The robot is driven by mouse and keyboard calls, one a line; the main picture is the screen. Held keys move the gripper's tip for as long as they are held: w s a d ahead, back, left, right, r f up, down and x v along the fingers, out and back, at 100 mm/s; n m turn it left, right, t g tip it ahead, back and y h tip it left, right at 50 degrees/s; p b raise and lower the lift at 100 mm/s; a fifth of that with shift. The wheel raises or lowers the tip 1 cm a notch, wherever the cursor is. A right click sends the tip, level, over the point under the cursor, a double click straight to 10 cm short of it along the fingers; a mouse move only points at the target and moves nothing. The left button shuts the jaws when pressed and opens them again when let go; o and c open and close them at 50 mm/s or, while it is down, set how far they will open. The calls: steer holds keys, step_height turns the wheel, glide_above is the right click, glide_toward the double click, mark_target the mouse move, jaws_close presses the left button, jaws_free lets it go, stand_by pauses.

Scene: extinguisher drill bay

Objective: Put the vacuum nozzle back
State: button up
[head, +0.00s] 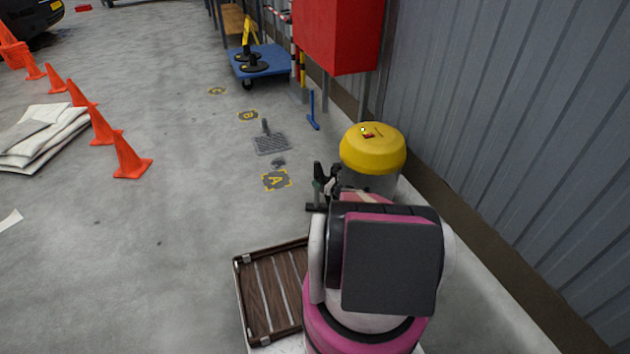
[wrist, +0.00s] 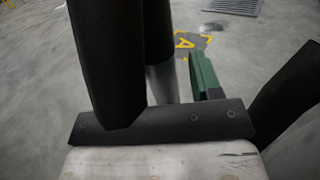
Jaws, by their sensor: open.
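The vacuum, a yellow-topped drum with a grey body (head: 372,150), stands by the wall just beyond my arm, which hides its lower part. My gripper (head: 322,184) is open, left of the drum and above the floor. In the wrist view, a dark tube with a shiny metal lower part (wrist: 163,84) shows beyond the black crossbar, with a green piece (wrist: 205,76) to its right. The tube may belong to the vacuum nozzle; I cannot tell whether anything touches the fingers. No nozzle is clearly recognisable in the head view.
A floor grate (head: 271,144) and a yellow A marking (head: 275,180) lie beyond my gripper. A blue cart (head: 262,63) and red cabinet (head: 338,32) stand farther back. Orange cones (head: 130,158) line the left.

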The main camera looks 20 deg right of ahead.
steer(key=v, duration=0.8)
steer(key=s+a+r+n+g, duration=0.5)
steer(key=a+r+n+g, duration=0.15)
steer(key=a+r, duration=0.35)
steer(key=s+a+r+n+g, duration=0.45)
steer(key=a+r+n, duration=0.3)
steer(key=a, duration=0.45)
steer(key=s+a+r+n+g+h, duration=0.1)
steer(key=s+a+r+n+h, duration=0.2)
steer(key=s+r+n+h, duration=0.2)
steer(key=s+a+r+n+g+h, duration=0.2)
steer(key=s+r+n+h, duration=0.3)
steer(key=s+r+n, duration=0.4)
steer(key=shift+s+a+r+n+g+h, duration=0.35)
steer(key=shift+s+a+r, duration=0.4)
steer(key=shift+s+r, duration=0.65)
steer(key=shift+w, duration=0.1)
